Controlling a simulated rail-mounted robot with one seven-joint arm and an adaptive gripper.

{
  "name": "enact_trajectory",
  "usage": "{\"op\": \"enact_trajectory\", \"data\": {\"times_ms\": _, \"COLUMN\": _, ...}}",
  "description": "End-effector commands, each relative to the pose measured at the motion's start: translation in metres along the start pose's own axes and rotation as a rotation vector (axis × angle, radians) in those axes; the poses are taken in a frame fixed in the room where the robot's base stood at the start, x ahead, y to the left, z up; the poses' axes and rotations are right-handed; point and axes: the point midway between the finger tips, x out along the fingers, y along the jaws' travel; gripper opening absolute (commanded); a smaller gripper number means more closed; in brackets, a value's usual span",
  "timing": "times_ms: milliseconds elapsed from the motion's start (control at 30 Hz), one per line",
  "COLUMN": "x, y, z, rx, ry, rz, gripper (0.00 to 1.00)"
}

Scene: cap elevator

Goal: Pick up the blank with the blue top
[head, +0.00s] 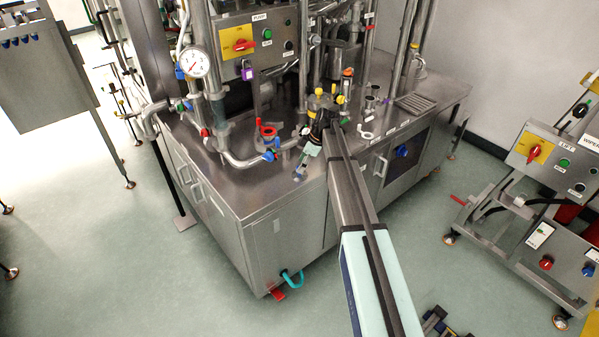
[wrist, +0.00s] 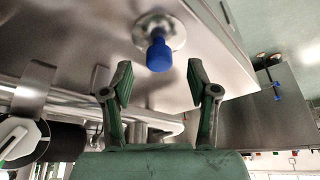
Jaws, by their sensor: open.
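The blank with the blue top (wrist: 158,52) shows in the wrist view as a blue knob on a round metal disc. It lies on a steel surface, just beyond the space between my fingertips. My gripper (wrist: 160,78) is open, with one finger on each side of the line to the blue top and nothing between them. In the head view my gripper (head: 303,163) hangs at the front edge of the steel cabinet top. I cannot make out the blank for certain there.
The steel cabinet (head: 255,195) carries pipes, a gauge (head: 195,63), and a red-handled part (head: 267,132) left of my gripper. Several small fittings crowd the top behind it. The floor in front is mostly clear.

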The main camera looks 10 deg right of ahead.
Motion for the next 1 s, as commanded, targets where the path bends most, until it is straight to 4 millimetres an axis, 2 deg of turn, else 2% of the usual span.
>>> {"op": "enact_trajectory", "data": {"times_ms": 200, "x": 0.025, "y": 0.001, "z": -0.001, "rx": 0.001, "ry": 0.000, "rz": -0.002, "gripper": 0.59}}
{"op": "enact_trajectory", "data": {"times_ms": 467, "x": 0.031, "y": 0.001, "z": 0.000, "rx": 0.001, "ry": 0.000, "rz": 0.000, "gripper": 0.59}}
{"op": "enact_trajectory", "data": {"times_ms": 500, "x": 0.031, "y": 0.001, "z": 0.000, "rx": 0.001, "ry": 0.000, "rz": 0.000, "gripper": 0.52}}
{"op": "enact_trajectory", "data": {"times_ms": 567, "x": 0.031, "y": 0.001, "z": 0.000, "rx": 0.001, "ry": 0.000, "rz": 0.000, "gripper": 0.31}}
{"op": "enact_trajectory", "data": {"times_ms": 633, "x": 0.031, "y": 0.001, "z": 0.000, "rx": 0.001, "ry": 0.000, "rz": 0.000, "gripper": 0.06}}
{"op": "enact_trajectory", "data": {"times_ms": 667, "x": 0.031, "y": 0.001, "z": 0.000, "rx": 0.000, "ry": 0.000, "rz": 0.000, "gripper": 0.00}}
{"op": "enact_trajectory", "data": {"times_ms": 1000, "x": 0.031, "y": 0.001, "z": 0.000, "rx": 0.000, "ry": 0.000, "rz": 0.000, "gripper": 0.00}}
